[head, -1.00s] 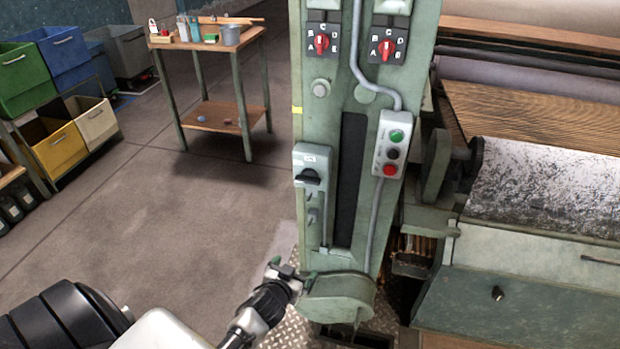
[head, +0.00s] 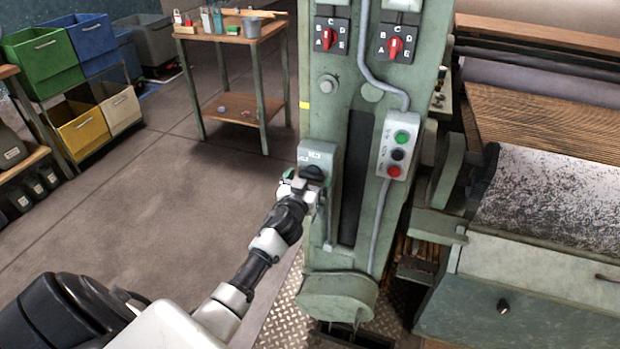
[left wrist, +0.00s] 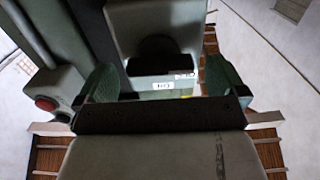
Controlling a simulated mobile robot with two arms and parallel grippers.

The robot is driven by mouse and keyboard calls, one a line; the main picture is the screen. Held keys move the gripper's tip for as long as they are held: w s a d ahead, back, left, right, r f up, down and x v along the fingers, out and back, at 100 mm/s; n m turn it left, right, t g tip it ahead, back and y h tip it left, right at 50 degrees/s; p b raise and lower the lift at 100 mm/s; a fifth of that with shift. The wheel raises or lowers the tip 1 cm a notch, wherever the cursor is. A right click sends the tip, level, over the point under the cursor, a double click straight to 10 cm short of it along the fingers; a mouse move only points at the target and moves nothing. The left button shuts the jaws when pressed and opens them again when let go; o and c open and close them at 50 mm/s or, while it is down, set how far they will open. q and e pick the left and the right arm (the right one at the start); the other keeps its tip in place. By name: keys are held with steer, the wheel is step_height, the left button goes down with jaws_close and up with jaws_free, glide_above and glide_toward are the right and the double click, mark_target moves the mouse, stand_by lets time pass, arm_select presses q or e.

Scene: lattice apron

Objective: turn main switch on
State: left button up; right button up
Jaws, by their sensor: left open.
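The main switch (head: 319,152) is a small grey-green box with a black rotary knob (head: 314,171), mounted on the left side of the green machine column. My left gripper (head: 298,187) is at the switch in the head view and covers its lower part. In the left wrist view the gripper (left wrist: 160,78) is open, with a green-padded finger on each side. The dark knob (left wrist: 157,52) shows between and beyond the fingers. Whether the fingers touch it cannot be told. A small white label (left wrist: 163,86) shows below the knob there. My right gripper is out of view.
A push-button box (head: 398,145) with green, black and red buttons sits right of the switch. Two red selector knobs (head: 331,38) (head: 395,46) are higher on the column. A grey conduit runs down the column. The floor to the left is clear.

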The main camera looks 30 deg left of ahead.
arm_select(q)
steer(key=shift+w+a, duration=0.1)
steer(key=shift+w, duration=0.4)
steer(key=c, duration=0.9)
